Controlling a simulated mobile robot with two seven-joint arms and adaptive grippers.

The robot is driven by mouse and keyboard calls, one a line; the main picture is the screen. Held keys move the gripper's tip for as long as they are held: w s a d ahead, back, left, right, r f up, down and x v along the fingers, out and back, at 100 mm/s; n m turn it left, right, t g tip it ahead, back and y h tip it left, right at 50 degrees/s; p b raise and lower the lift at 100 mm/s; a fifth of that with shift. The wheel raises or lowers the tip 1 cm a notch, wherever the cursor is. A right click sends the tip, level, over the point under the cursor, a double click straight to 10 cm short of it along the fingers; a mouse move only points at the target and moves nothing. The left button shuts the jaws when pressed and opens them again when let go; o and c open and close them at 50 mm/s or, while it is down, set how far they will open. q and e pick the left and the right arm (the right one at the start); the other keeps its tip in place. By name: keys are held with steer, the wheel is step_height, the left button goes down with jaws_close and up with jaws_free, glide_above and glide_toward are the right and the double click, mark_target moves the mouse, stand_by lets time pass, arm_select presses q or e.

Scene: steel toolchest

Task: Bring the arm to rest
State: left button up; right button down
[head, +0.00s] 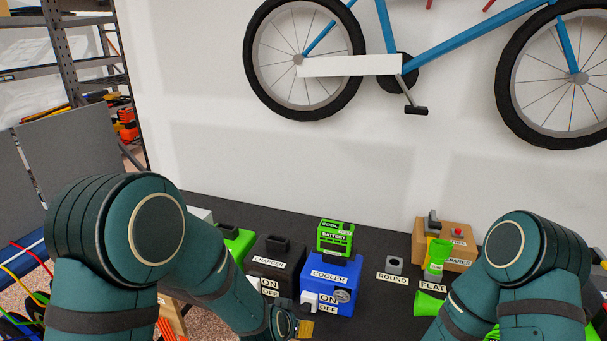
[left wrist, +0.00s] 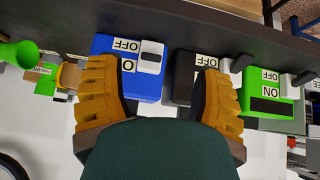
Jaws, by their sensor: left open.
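My left gripper (head: 304,328) shows only in part at the bottom edge of the head view, in front of the blue cooler box. In the left wrist view my left gripper (left wrist: 158,100) has its two orange ridged fingers spread wide apart, with nothing held between them. Beyond the fingers are the blue cooler box (left wrist: 118,83) and the black charger box (left wrist: 180,88). My left arm (head: 120,235) reaches in from the left. My right arm (head: 530,265) is bent at the right, and its gripper is out of view.
A bicycle (head: 460,45) hangs on the wall behind.

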arm_select(q)
steer(key=s+a+f+n+g, duration=0.2)
steer(key=s+a+f, duration=0.1)
steer(key=s+f, duration=0.3)
steer(key=s+a+f+n+g+h, duration=0.1)
steer(key=s+a+f+n+g, duration=0.1)
steer(key=s+f, duration=0.5)
steer(key=s+a+g, duration=0.1)
steer(key=s, duration=0.2)
steer(key=shift+s+a+f+n+h+b, duration=0.2)
steer(key=shift+s+n+h+b, duration=0.1)
steer(key=shift+s+n+b, duration=0.1)
